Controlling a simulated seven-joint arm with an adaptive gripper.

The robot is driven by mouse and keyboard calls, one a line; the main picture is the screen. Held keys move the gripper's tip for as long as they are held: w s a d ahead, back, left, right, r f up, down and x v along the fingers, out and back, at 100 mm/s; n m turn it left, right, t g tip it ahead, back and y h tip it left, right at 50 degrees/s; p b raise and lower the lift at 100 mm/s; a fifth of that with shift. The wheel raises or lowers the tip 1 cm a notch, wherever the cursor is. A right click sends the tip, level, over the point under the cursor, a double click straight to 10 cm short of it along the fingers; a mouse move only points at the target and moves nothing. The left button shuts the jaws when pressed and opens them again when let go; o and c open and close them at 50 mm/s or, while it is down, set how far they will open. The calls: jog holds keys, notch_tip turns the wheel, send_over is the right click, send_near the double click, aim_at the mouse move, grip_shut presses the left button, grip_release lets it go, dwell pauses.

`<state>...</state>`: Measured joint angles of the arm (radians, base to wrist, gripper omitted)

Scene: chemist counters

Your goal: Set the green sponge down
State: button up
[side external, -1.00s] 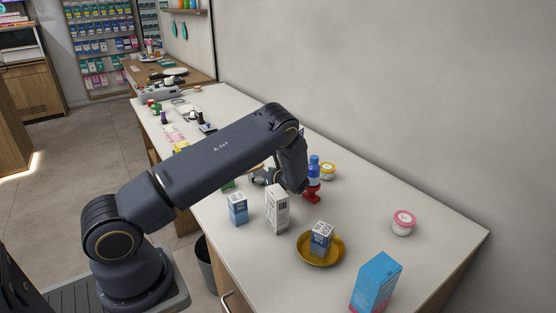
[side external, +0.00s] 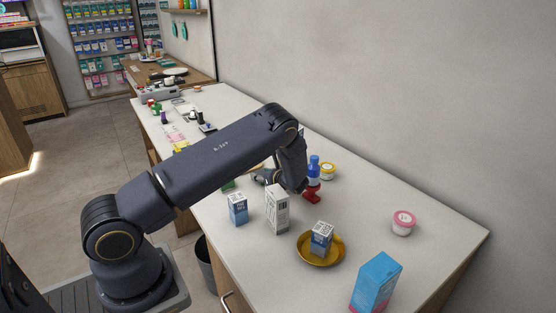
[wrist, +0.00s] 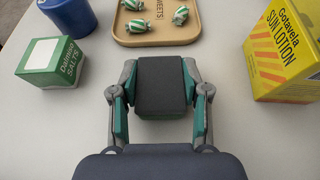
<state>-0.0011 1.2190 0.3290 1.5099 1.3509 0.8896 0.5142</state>
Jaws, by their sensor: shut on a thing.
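The green sponge (wrist: 165,88) has a dark grey top face and green edges. In the wrist view it sits between the two fingers of my gripper (wrist: 161,112), which is shut on it from left and right. The sponge is close above or on the pale counter; I cannot tell whether it touches. In the side view my gripper (side external: 266,177) is low over the counter, partly hidden by my wrist, and I cannot make out the sponge clearly there.
In the wrist view, a tan tray (wrist: 130,40) with wrapped sweets lies ahead. A green-and-white salts box (wrist: 52,63) and blue container (wrist: 70,14) are left; a yellow sun lotion box (wrist: 283,50) is right. A white carton (side external: 277,210) stands nearby in the side view.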

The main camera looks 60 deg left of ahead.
jog(key=shift+r, duration=0.5)
jog(key=s+d+r, duration=0.3)
jog(key=s+r, duration=0.3)
jog(key=r, duration=0.3)
jog(key=s+d+r, duration=0.4)
jog(key=s+r, duration=0.2)
jog(key=r, duration=0.3)
jog(key=w+d+m+t+h, duration=0.8)
jog(key=w+d+m+t, duration=0.5)
jog(key=w+d, duration=0.65)
send_over(359, 196)
jog(key=f, duration=1.5)
jog(key=shift+s+a, duration=0.1)
jog(key=shift+s, duration=0.1)
jog(key=shift+w+f, duration=0.15)
jog(key=shift+f, duration=0.8)
jog(key=shift+w+f, duration=0.1)
jog(key=shift+f, duration=0.85)
